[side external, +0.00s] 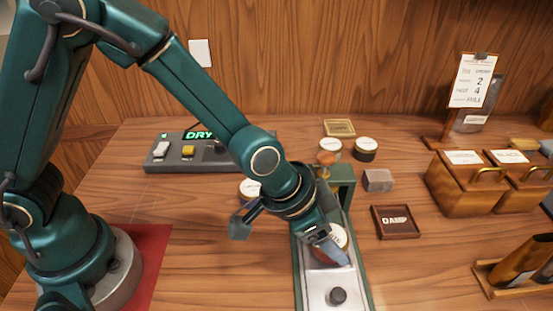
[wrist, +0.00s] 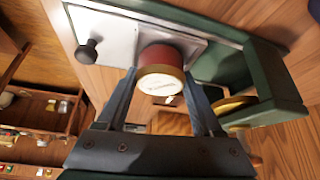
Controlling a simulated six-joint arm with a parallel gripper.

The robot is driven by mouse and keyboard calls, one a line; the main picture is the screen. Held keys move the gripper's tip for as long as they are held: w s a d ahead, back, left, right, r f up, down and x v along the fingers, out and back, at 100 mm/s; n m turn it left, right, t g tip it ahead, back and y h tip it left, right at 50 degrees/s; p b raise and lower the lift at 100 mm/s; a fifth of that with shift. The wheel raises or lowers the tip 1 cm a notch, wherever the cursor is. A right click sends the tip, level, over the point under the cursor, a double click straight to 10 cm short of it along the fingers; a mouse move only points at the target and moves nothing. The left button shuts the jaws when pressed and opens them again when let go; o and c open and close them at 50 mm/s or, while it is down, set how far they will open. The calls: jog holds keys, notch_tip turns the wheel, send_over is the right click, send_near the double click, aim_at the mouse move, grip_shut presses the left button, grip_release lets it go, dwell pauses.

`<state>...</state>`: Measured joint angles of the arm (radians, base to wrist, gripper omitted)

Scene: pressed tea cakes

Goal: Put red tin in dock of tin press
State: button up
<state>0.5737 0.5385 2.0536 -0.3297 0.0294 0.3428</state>
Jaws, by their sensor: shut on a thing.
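The red tin (wrist: 165,62) has a gold rim and a pale labelled lid. My gripper (wrist: 161,85) is shut on it, one finger on each side. In the side view the tin (side external: 326,252) is partly hidden by my gripper (side external: 334,246), over the tin press. The press has a green frame (side external: 366,286), a pale plate (side external: 317,283) and a dark knob (side external: 338,296); the knob also shows in the wrist view (wrist: 90,50). The tin is at the pale plate, but I cannot tell whether it rests there.
A control box (side external: 172,152) reading DRY stands at the back left. Round tins (side external: 365,148), a grey block (side external: 378,180) and a DAMP tray (side external: 396,222) lie right of the press. Wooden boxes (side external: 465,180) stand farther right.

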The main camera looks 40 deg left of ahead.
jog(key=o, duration=1.5)
jog(key=shift+s+r, duration=0.15)
jog(key=shift+r, duration=0.3)
jog(key=v, duration=1)
jog(key=s+a+r+n+y, duration=0.1)
jog(key=s+a+n, duration=0.1)
jog(key=a, duration=0.3)
jog(key=s+a+r+n+y, duration=0.1)
jog(key=s+a+n, duration=0.1)
jog(key=s+a, duration=0.2)
jog(key=s+a+r+n+y, duration=0.1)
jog(key=s+a+n, duration=0.1)
jog(key=a, duration=0.6)
jog(key=shift+s+r+n+t, duration=0.3)
jog(key=shift+s+n, duration=0.1)
jog(key=shift+s, duration=0.15)
